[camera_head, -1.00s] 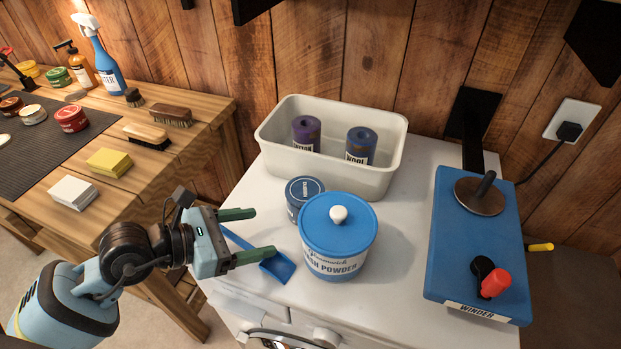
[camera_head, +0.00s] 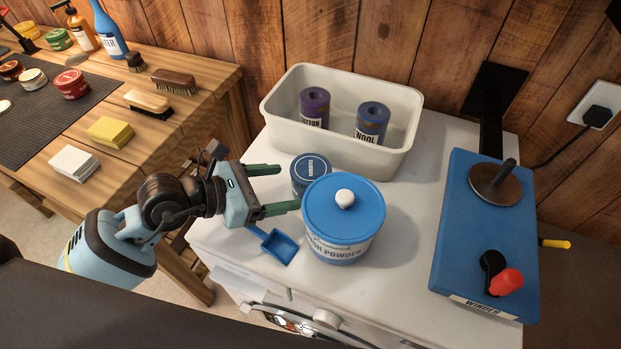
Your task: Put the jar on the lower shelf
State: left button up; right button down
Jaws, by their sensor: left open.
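A small dark blue round jar (camera_head: 311,175) with a labelled lid stands on the white machine top, partly hidden behind a wash powder tub. The tub (camera_head: 343,218) is white and blue with a blue lid and a white knob. My left gripper (camera_head: 290,188) is open and empty, with its green fingers pointing right. Its fingertips are just left of the small jar, and the nearer finger reaches close to the tub; I cannot tell if they touch. No lower shelf can be made out. My right gripper is not in view.
A white bin (camera_head: 395,161) with two thread spools stands behind the jar. A blue scoop (camera_head: 279,246) lies below the gripper. A blue winder (camera_head: 484,238) stands at the right. A wooden bench (camera_head: 200,100) with brushes and tins is at the left.

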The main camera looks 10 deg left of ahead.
aim_at(293, 184)
pick_arm(q)
jog(key=x, duration=0.3)
jog(key=shift+w+d+r, duration=0.1)
jog(key=shift+w+d, duration=0.15)
jog(key=shift+d, duration=0.1)
jog(key=shift+w+d+f, duration=0.25)
jog(key=shift+d, duration=0.15)
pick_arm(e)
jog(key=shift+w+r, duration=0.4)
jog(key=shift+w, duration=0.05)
pick_arm(q)
jog(key=shift+c, duration=0.4)
